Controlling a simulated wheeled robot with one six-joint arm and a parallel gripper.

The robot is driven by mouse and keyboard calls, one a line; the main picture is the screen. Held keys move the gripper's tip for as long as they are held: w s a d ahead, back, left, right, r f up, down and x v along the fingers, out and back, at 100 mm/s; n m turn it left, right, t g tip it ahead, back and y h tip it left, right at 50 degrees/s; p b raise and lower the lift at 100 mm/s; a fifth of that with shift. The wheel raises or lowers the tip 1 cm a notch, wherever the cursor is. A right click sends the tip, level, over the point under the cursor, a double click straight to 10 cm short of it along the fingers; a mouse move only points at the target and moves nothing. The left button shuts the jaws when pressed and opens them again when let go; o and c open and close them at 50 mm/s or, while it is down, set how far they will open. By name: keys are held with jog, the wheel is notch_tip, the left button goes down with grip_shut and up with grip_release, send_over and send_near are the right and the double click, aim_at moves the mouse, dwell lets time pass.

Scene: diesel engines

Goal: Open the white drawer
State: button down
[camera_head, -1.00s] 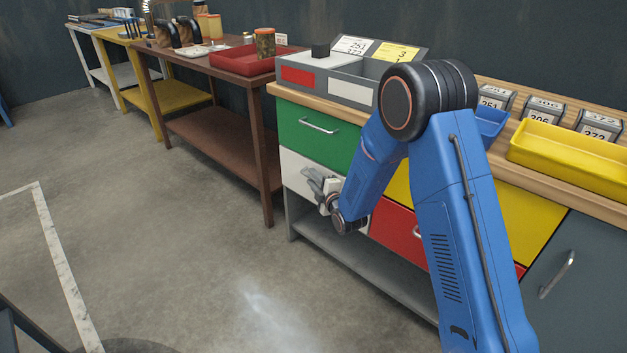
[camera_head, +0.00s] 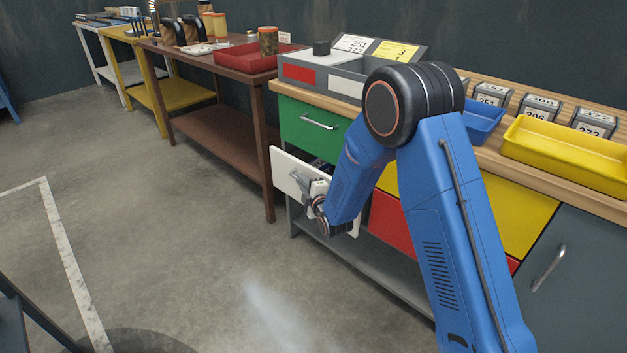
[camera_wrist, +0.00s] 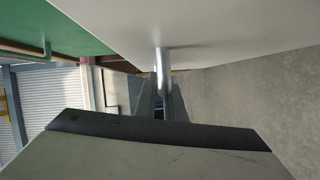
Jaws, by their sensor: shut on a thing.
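The white drawer (camera_head: 286,172) sits below the green drawer (camera_head: 309,128) in the workbench. It is pulled partly out, with its front standing clear of the cabinet and a dark gap behind its top edge. My gripper (camera_head: 301,183) is at the drawer's front, shut on its metal handle. In the wrist view, the handle (camera_wrist: 163,72) runs between my gripper's fingers (camera_wrist: 160,103), and the white drawer front (camera_wrist: 215,25) fills the top. My arm hides the right part of the drawer front in the head view.
A red drawer (camera_head: 391,222) and a yellow drawer (camera_head: 515,210) are to the right, shut. A grey lower shelf (camera_head: 385,275) lies beneath. A brown table (camera_head: 215,115) stands close on the left. The floor (camera_head: 180,240) before the drawer is clear.

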jog(key=s+a, duration=1.5)
jog(key=s, duration=0.5)
jog(key=shift+s+a, duration=0.2)
jog(key=shift+a, duration=0.2)
jog(key=c, duration=1.8)
grip_release()
jog(key=shift+c, duration=0.2)
jog(key=v, duration=1.7)
jog(key=shift+s+d+f, duration=0.1)
jog(key=shift+s+d, duration=0.05)
jog(key=shift+s, duration=0.1)
